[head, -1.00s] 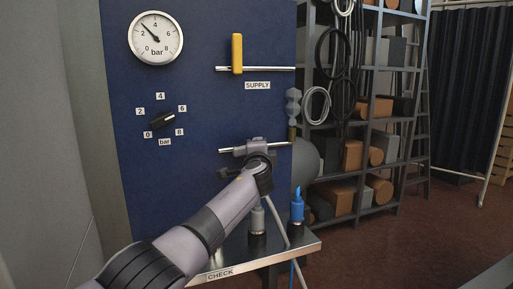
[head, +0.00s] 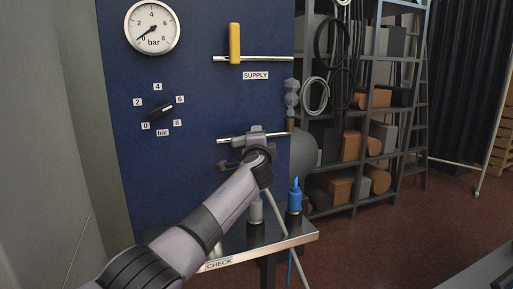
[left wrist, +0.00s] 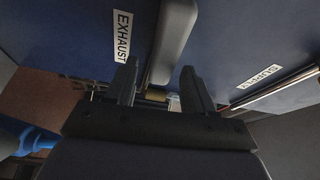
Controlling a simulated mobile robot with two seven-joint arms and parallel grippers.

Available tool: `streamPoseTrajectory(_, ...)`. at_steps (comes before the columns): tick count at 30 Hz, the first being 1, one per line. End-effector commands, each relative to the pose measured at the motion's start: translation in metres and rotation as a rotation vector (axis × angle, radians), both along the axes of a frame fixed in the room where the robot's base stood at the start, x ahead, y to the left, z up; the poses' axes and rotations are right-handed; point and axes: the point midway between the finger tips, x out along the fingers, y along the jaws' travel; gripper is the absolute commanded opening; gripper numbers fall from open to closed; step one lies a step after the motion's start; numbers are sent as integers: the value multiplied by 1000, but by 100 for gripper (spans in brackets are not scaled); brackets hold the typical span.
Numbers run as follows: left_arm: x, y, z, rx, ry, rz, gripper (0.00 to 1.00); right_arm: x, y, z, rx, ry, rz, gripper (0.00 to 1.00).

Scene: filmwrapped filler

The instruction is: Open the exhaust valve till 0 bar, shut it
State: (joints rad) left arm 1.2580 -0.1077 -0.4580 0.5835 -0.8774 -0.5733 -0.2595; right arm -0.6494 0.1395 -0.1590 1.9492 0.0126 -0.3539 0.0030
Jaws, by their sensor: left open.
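The round pressure gauge (head: 152,27) on the blue panel has its needle pointing down-left, at about 0 bar. My left gripper (head: 238,152) is at the lower pipe on the panel and hides most of the exhaust valve there in the head view. In the left wrist view, the EXHAUST label (left wrist: 122,37) shows beside a long grey lever (left wrist: 173,42). My left gripper (left wrist: 160,88) is open, with the lever's near end between or just beyond its fingertips; I cannot tell if they touch. My right gripper is out of view.
The yellow supply lever (head: 235,44) stands upright across the upper pipe. A black knob (head: 160,111) with a bar scale sits left. Below is a metal shelf (head: 300,241) marked CHECK, with a blue-topped fitting (head: 295,197). A loaded rack (head: 360,130) stands right.

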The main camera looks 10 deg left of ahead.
Motion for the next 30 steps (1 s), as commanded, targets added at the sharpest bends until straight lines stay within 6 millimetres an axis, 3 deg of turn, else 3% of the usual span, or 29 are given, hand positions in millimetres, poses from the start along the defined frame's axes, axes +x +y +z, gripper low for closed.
streamPoseTrajectory(21,-49,-8,-3,-1,2,2,53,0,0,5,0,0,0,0)
streamPoseTrajectory(30,-60,-10,-3,-1,3,2,53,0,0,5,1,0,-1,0)
